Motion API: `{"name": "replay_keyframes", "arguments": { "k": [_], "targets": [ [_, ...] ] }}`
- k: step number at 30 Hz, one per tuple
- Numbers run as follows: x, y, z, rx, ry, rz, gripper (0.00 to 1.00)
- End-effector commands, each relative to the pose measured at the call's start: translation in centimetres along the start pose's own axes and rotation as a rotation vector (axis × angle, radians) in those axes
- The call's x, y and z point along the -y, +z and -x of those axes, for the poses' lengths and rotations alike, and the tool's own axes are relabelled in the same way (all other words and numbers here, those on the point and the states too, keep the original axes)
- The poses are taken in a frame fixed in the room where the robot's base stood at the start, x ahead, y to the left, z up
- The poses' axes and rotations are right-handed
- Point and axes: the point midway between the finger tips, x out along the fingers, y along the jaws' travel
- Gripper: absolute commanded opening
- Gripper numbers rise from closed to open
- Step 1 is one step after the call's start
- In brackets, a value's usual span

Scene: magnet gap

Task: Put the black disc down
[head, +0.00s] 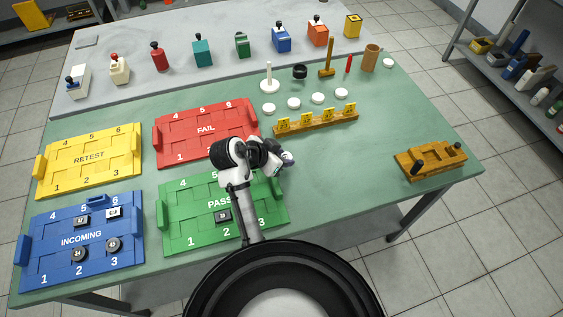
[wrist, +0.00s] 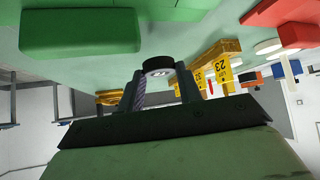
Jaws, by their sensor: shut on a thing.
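My gripper (wrist: 158,88) is shut on a black disc (wrist: 157,64), which shows between the two fingertips in the wrist view. The disc has a pale spot in its middle. In the head view my gripper (head: 288,159) is over the table, just right of the far right corner of the green PASS tray (head: 170,225); the held disc cannot be made out clearly there. Another dark round piece (head: 300,71) sits at the back of the table, beside a white peg stand (head: 269,84).
The red FAIL tray (head: 160,135), yellow RETEST tray (head: 48,170) and blue INCOMING tray (head: 35,250) lie left. A wooden rack with yellow tags (head: 316,121) and several white discs (head: 294,103) stand behind my gripper. A wooden block (head: 430,160) is far right. Green tabletop (head: 350,180) between is clear.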

Motion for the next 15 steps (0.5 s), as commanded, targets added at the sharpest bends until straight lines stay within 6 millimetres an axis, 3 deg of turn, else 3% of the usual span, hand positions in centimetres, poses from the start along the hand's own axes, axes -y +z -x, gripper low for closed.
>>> {"name": "replay_keyframes", "arguments": {
  "k": [8,10,15],
  "targets": [
    [0.1,-6.2,6.1,-0.006,-0.008,-0.009,0.07],
    [0.1,-8.4,8.4,-0.003,-0.007,-0.005,0.07],
    [0.1,-10.4,10.6,0.0,-0.004,0.001,0.07]
  ]
}}
